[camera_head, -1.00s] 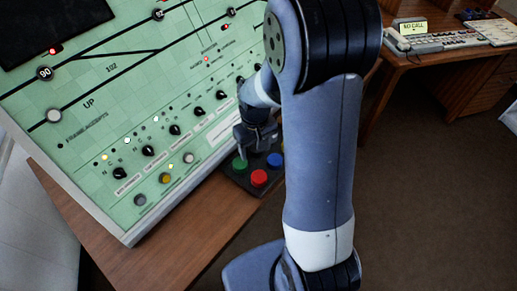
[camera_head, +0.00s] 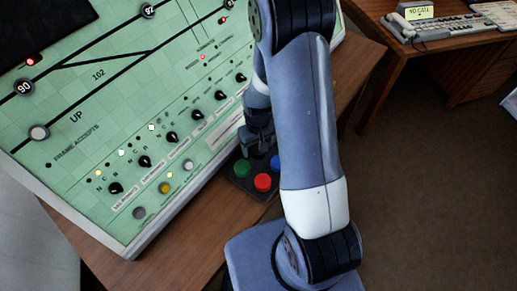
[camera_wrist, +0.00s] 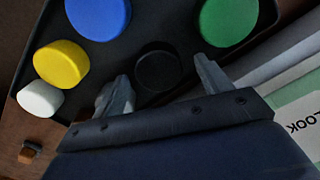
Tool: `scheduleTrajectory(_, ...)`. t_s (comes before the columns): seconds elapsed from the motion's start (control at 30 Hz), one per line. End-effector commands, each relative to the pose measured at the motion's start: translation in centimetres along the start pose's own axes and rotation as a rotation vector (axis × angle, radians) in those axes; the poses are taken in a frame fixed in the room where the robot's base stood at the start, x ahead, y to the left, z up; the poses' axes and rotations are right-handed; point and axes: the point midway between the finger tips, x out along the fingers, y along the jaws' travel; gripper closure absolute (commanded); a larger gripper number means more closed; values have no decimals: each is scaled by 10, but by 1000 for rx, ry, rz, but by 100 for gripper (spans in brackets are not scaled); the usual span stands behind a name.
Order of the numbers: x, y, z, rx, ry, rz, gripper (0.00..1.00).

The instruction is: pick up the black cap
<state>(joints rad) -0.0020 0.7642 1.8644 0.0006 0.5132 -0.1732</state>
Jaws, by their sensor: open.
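The black cap (camera_wrist: 158,70) sits in a dark tray (camera_wrist: 140,20) in the wrist view, near the tray edge closest to my gripper. My gripper (camera_wrist: 161,70) is open, with one finger to the left of the cap and one to the right. Whether the fingertips reach down beside the cap, I cannot tell. In the head view my gripper (camera_head: 259,142) points down over the tray (camera_head: 240,186), and I cannot make out the black cap there.
Blue (camera_wrist: 98,12), green (camera_wrist: 228,20), yellow (camera_wrist: 61,63) and white (camera_wrist: 40,98) caps share the tray. A red cap (camera_head: 263,182) shows in the head view.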

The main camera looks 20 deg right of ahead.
Motion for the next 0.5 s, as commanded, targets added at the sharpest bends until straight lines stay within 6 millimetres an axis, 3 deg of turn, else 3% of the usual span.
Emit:
scheduleTrajectory(0.17,0,0,0,0,1,0,28)
scheduleTrajectory(0.5,0,0,0,0,0,0,56)
